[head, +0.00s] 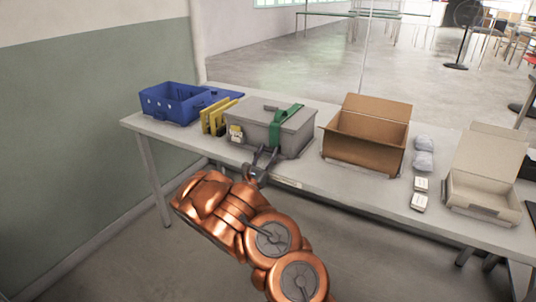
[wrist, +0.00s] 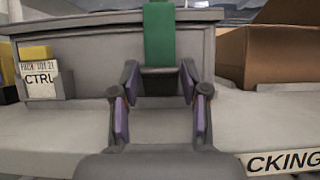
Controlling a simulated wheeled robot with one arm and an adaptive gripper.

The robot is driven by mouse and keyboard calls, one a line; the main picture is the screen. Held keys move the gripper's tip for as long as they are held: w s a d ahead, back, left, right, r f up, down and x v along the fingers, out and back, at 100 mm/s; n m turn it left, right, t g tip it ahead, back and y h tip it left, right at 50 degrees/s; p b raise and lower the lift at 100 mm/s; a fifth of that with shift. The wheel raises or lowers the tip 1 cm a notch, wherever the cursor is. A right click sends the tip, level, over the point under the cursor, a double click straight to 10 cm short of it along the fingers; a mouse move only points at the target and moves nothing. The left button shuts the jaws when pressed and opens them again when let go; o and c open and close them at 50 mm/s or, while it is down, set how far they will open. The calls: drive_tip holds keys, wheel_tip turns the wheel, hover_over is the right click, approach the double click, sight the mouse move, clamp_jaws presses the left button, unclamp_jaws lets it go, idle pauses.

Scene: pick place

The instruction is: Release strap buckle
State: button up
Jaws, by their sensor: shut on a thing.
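A grey lidded box (head: 259,124) stands on the table with a green strap (head: 284,127) over its lid. In the wrist view the strap (wrist: 159,35) hangs down the box's front, centred ahead of my gripper. The exact finger contact is partly hidden by the fingertips.
A blue bin (head: 172,106) and yellow pieces (head: 216,116) stand left of the box. An open cardboard box (head: 362,150) is to its right, with small packets (head: 423,160) and a pale open box (head: 484,190) farther right. A CTRL label (wrist: 40,82) is at the box's left.

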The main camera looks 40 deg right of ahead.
drive_tip(key=o, duration=1.1)
drive_tip(key=v, duration=1.2)
